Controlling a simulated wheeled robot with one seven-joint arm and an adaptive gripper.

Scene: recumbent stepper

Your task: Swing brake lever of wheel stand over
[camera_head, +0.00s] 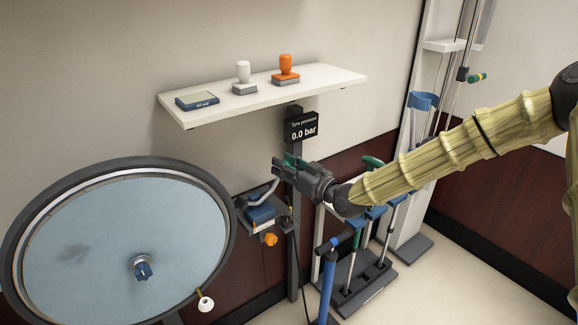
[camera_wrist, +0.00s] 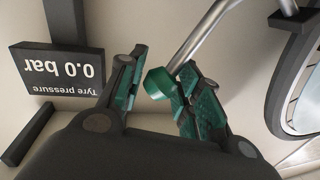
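The wheel (camera_head: 120,245) with a pale blue disc and dark tyre stands at the left in the head view. A bent metal lever (camera_head: 264,193), seemingly the brake lever, rises beside its right rim. In the wrist view the metal rod (camera_wrist: 203,34) ends in a green knob (camera_wrist: 158,84). My gripper (camera_head: 284,167) is at the lever's upper end. In the wrist view its green-padded fingers (camera_wrist: 160,68) stand apart with the knob between them. The knob is close to the right finger, with a gap to the left finger; contact is unclear.
A "Tyre pressure 0.0 bar" display (camera_head: 302,128) on a dark post stands close behind my gripper. A white shelf (camera_head: 335,79) holds several small items above. A blue block (camera_head: 260,213) is below the lever. A rack (camera_head: 362,283) with crutches and a pump stands below my arm.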

